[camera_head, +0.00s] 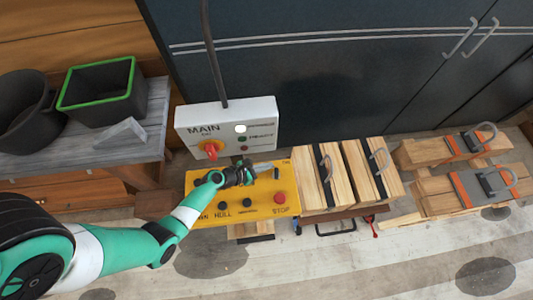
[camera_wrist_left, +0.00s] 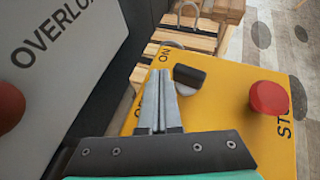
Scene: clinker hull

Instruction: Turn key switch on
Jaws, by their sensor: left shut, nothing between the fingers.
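The yellow control panel (camera_head: 262,207) bears a black-handled switch (camera_head: 276,173) on its upper right part; I take it for the key switch. In the left wrist view the black handle (camera_wrist_left: 189,76) sits on a grey round base, with an ON label beside it. My left gripper (camera_head: 272,163) is over the panel's upper edge, just left of the switch. In the left wrist view its fingers (camera_wrist_left: 160,74) are together and empty, with tips close beside the handle. I cannot tell whether they touch it. My right gripper is out of view.
A red stop button (camera_head: 280,198) stands up on the panel, right of the gripper. A white MAIN box (camera_head: 226,128) with a red rotary knob (camera_head: 211,149) rises behind the panel. A bench (camera_head: 150,135) with dark bins is at left.

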